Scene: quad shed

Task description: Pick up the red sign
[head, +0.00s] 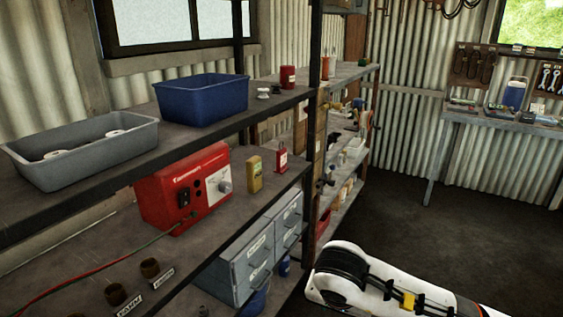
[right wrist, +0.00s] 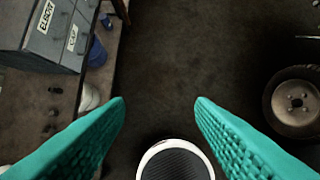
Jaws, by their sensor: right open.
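A small red tag-like sign (head: 282,160) with a pale label and a thin loop on top stands on the middle shelf, beside a yellow device (head: 254,174). My right gripper (right wrist: 160,101) has two teal ribbed fingers spread wide, with nothing between them. It points down over the dark floor, beside the shelf unit and apart from the sign. The sign does not show in the right wrist view. In the head view my white right arm shows at the bottom right, but its fingers do not. My left gripper is out of view.
A red charger box (head: 186,187) stands left of the yellow device, with cables. Grey labelled drawers (head: 257,250) sit below; they also show in the right wrist view (right wrist: 58,32). The upper shelf holds a grey tray (head: 80,153) and blue bin (head: 203,98). A wheel (right wrist: 297,103) lies right.

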